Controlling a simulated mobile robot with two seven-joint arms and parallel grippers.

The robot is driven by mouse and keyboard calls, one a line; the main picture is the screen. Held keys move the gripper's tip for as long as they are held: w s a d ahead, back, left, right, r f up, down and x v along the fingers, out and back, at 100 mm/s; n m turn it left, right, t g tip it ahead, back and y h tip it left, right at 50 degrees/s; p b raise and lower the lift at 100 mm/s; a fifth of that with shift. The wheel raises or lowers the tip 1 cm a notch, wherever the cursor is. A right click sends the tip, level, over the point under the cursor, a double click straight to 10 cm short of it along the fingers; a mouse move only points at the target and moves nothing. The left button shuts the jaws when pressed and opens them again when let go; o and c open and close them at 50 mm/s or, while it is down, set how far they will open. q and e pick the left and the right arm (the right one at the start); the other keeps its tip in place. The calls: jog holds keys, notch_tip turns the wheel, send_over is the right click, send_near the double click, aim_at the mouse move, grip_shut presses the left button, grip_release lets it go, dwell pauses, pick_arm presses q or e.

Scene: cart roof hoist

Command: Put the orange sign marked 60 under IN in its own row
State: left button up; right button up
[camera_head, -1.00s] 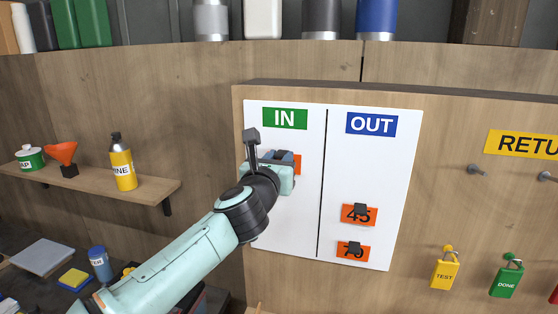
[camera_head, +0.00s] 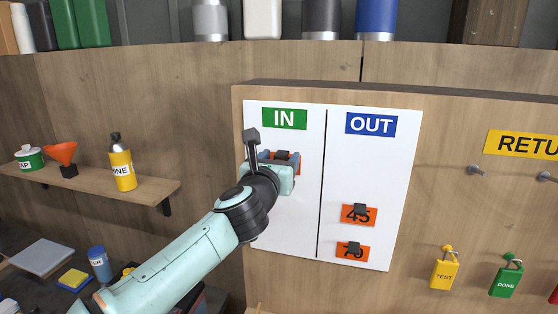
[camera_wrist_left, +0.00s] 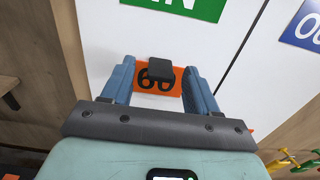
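The orange sign marked 60 (camera_wrist_left: 160,88) is flat against the white board (camera_head: 300,225) in the IN column, below the green IN label (camera_head: 285,119). Its black block sticks out from the front. My left gripper (camera_head: 281,156) is at the sign; in the wrist view its fingers (camera_wrist_left: 158,84) are spread on either side of the sign, with visible gaps to the block. In the head view the gripper hides part of the sign. My right gripper is out of view.
Under the blue OUT label (camera_head: 371,124) hang orange signs marked 45 (camera_head: 371,215) and 70 (camera_head: 343,257). Yellow (camera_head: 444,273) and green (camera_head: 506,282) padlocks hang at right. A wooden shelf (camera_head: 150,191) with a yellow bottle (camera_head: 122,170) is at left.

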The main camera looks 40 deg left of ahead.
pick_arm(q)
jog(key=o, duration=0.4)
jog(key=shift+c, duration=0.2)
jog(key=shift+s, duration=0.1)
jog(key=v, duration=0.7)
jog(key=shift+b, duration=0.45)
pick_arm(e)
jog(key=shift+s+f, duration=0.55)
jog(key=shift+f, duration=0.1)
pick_arm(q)
jog(key=b+v, duration=0.1)
jog(key=v, duration=1.2)
jog(key=shift+b, duration=0.35)
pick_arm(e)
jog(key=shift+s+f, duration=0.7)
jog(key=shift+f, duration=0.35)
pick_arm(q)
jog(key=shift+d, duration=0.1)
